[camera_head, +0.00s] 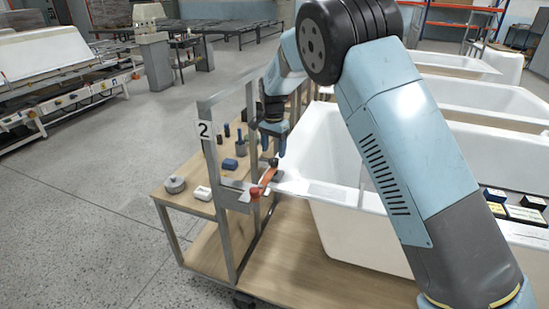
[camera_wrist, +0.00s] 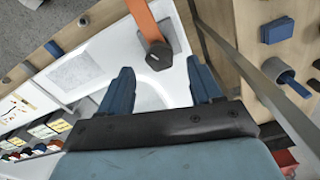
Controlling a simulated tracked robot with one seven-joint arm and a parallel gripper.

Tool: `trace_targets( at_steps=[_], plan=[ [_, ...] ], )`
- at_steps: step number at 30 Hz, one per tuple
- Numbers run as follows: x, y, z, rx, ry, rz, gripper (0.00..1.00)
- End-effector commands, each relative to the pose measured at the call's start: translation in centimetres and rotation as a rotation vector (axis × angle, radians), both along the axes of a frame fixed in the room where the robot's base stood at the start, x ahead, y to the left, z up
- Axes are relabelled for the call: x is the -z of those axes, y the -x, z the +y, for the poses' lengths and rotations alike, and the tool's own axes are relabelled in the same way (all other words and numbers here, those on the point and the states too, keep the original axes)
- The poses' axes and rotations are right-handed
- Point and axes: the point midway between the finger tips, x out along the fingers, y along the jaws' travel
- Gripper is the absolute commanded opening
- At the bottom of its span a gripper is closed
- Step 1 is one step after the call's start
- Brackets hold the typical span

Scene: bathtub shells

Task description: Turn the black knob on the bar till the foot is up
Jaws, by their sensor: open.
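The black knob (camera_wrist: 158,58) is a dark, faceted knob at the end of a flat orange bar (camera_wrist: 146,20). In the head view the orange bar (camera_head: 266,178) lies at the near-left corner of the white tub, and the dark knob (camera_head: 273,162) is small at its far end. My gripper (camera_head: 274,151) points down just above the knob, with its blue fingers apart and empty. In the wrist view the knob appears between and slightly beyond the fingertips of my gripper (camera_wrist: 160,72); I see no clear contact. I cannot make out the foot.
A wooden shelf (camera_head: 178,185) holds a blue block (camera_head: 230,164) and other small parts. The white tub (camera_head: 335,190) lies right.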

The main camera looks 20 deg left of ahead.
Motion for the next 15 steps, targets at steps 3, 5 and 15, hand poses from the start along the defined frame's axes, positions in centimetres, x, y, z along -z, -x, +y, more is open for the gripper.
trace_targets(
  at_steps=[3, 5, 15],
  plan=[
    [1.8, 0.0, 0.0, 0.000, 0.001, 0.001, 0.64],
    [2.5, 0.0, 0.0, -0.001, 0.001, 0.001, 0.64],
    [4.1, 0.0, 0.0, -0.001, -0.001, -0.001, 0.64]
  ],
)
